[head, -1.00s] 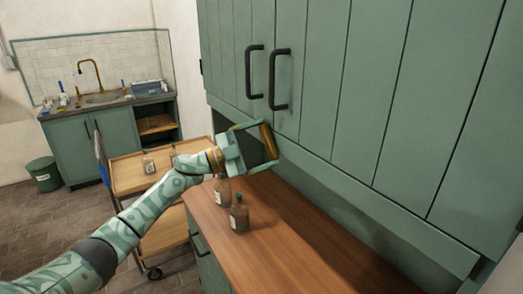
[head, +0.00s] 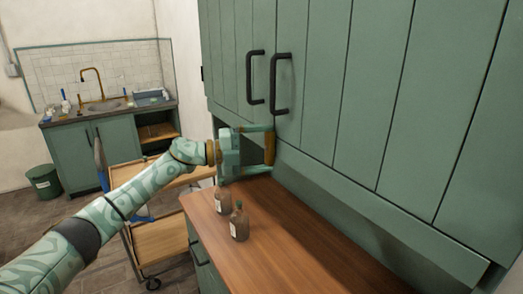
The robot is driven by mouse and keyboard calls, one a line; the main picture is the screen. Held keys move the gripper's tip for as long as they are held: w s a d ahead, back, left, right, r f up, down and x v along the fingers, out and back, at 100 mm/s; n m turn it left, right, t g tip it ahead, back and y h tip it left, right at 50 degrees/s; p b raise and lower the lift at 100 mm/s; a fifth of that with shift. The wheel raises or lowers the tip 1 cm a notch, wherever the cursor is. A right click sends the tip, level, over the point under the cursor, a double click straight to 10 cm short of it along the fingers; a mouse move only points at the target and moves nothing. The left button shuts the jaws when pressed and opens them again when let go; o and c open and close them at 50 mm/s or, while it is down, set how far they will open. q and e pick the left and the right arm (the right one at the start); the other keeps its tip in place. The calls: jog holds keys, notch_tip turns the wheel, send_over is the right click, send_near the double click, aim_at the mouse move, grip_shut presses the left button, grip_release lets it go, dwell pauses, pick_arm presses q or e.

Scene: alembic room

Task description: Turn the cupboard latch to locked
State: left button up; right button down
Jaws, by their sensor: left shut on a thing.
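The green cupboard (head: 345,80) fills the upper right, with its two doors closed. The latch is a brass-coloured bar (head: 269,148) low on the cupboard, just below the black door handles, and stands nearly upright. My left gripper (head: 270,149) reaches in from the left, with one finger at the bar's top end and one at its bottom end. It is shut on the latch. The latch's mounting and any lock marking cannot be made out. My right gripper is out of view.
Two black handles (head: 281,84) stand out from the doors above the gripper. Two brown bottles (head: 239,225) stand on the wooden counter (head: 300,250) below my left arm. A wooden trolley (head: 160,240) is behind the arm. The counter's right part is clear.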

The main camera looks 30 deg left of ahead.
pick_arm(q)
jog(key=shift+f, duration=0.15)
dwell(0.3)
jog(key=o, duration=0.7)
jog(key=shift+s+a, duration=0.1)
jog(key=b+v, duration=0.2)
jog(key=v, duration=1.4)
